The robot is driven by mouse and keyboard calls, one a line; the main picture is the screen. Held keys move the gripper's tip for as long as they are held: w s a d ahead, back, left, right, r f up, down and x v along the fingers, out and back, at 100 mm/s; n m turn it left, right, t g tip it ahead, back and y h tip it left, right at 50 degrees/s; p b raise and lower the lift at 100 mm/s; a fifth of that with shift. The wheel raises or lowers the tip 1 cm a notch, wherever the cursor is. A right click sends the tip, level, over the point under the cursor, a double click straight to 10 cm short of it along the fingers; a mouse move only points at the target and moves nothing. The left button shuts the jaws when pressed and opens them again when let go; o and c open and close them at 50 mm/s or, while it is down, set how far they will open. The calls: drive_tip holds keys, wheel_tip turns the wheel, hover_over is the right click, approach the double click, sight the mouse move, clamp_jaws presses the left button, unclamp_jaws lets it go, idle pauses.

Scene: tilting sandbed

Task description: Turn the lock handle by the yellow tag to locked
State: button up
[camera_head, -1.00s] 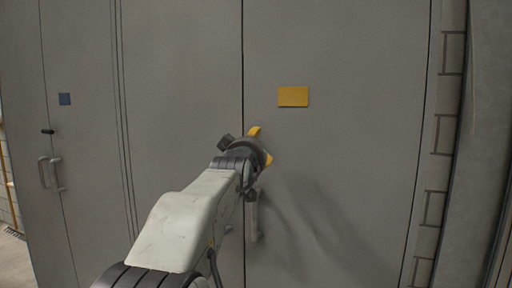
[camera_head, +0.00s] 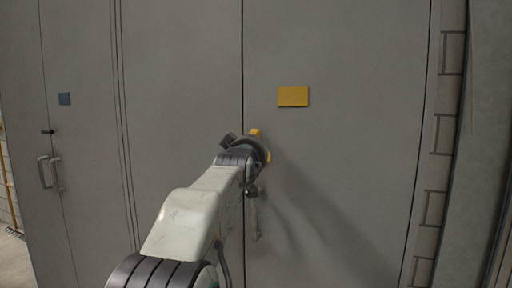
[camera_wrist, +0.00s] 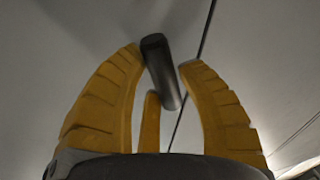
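The yellow tag (camera_head: 293,96) is a plain rectangle on the grey door, up and right of my gripper. My gripper (camera_head: 262,143) is at the door seam, and in the head view it hides the lock handle there. In the wrist view, a short dark bar, seemingly the lock handle (camera_wrist: 160,70), stands between the tips of my two outer yellow fingers, tilted slightly. A third yellow finger (camera_wrist: 150,125) shows beside the bar's lower end. The outer fingertips are very close to the bar; I cannot tell whether they touch it.
A pale vertical pull handle (camera_head: 254,217) hangs just below my gripper. On the left door are a blue tag (camera_head: 64,99), a small black handle (camera_head: 47,131) and grey pull handles (camera_head: 44,172). The door face to the right is flat and clear.

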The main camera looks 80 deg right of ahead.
clamp_jaws()
drive_tip(key=n+p, duration=0.1)
drive_tip(key=n, duration=0.1)
drive_tip(key=shift+r+n+y, duration=0.1)
drive_tip(key=shift+n+y, duration=0.2)
drive_tip(key=shift+f+n, duration=0.2)
drive_tip(key=shift+n, duration=0.7)
drive_tip(key=shift+o, duration=1.3)
unclamp_jaws()
drive_tip(key=shift+s+d, duration=0.1)
drive_tip(key=o, duration=0.3)
drive_tip(key=shift+r, duration=0.15)
drive_tip(key=a, duration=1.2)
drive_tip(key=shift+w+r, duration=0.3)
drive_tip(key=shift+r, duration=0.15)
